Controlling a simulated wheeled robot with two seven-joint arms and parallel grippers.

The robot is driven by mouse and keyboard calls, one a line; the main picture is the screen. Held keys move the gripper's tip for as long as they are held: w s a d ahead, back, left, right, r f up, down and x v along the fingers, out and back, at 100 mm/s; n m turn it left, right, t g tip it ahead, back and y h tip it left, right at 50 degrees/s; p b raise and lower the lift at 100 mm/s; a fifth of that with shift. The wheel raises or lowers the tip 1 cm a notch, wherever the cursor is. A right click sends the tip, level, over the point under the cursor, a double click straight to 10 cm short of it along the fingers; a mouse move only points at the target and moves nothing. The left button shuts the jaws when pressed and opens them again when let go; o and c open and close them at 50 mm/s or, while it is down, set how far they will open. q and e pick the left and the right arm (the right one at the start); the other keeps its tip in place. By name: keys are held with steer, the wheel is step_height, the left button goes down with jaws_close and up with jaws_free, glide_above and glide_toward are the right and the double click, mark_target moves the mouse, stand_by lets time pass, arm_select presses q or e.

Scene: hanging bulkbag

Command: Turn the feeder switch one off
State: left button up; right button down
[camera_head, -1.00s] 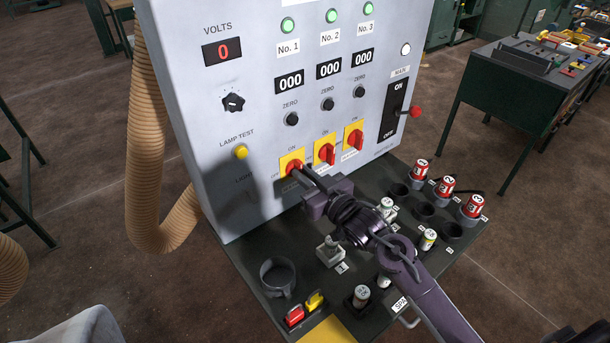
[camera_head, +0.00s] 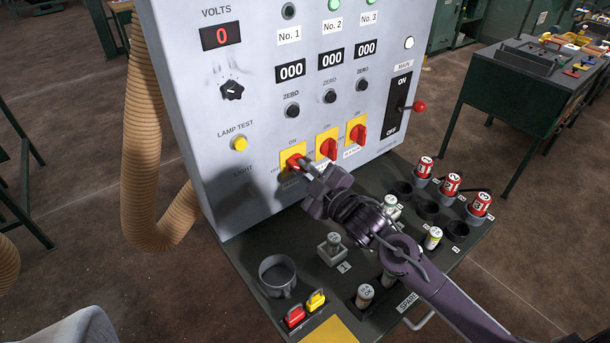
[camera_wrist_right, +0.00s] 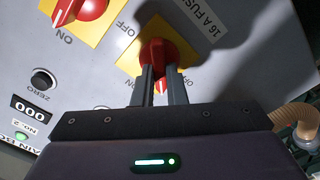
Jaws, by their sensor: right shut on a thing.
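The feeder switch one (camera_head: 293,160) is a red rotary knob on a yellow plate, leftmost of three on the grey panel (camera_head: 222,160). My right gripper (camera_head: 305,164) is shut on this knob, reaching in from the lower right. In the right wrist view the two fingers (camera_wrist_right: 159,88) straddle the red knob (camera_wrist_right: 156,52), and "OFF" and "16 A FUSE" are lettered close by. The No. 1 lamp (camera_head: 288,11) above is dark. My left gripper is not in view.
Switch two (camera_head: 327,147) and switch three (camera_head: 358,133) sit just right. The main lever (camera_head: 418,106) is farther right. Below, a dark shelf (camera_head: 250,258) holds fuses, red numbered cylinders (camera_head: 480,204), a grey cup (camera_head: 277,272) and red and yellow tags. A tan hose (camera_head: 145,150) hangs left.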

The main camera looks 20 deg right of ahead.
steer(key=shift+s+a+f+n+b, duration=0.1)
steer(key=shift+f+n+b, duration=0.1)
steer(key=shift+n+b, duration=1.5)
steer(key=shift+a+f+n+b, duration=0.15)
steer(key=shift+n+b, duration=0.7)
steer(key=shift+n, duration=1.65)
steer(key=shift+d, duration=0.1)
steer(key=c, duration=1.5)
jaws_free()
steer(key=shift+r, duration=0.1)
steer(key=shift+o, duration=0.2)
steer(key=b+v, duration=0.2)
steer(key=v, duration=0.6)
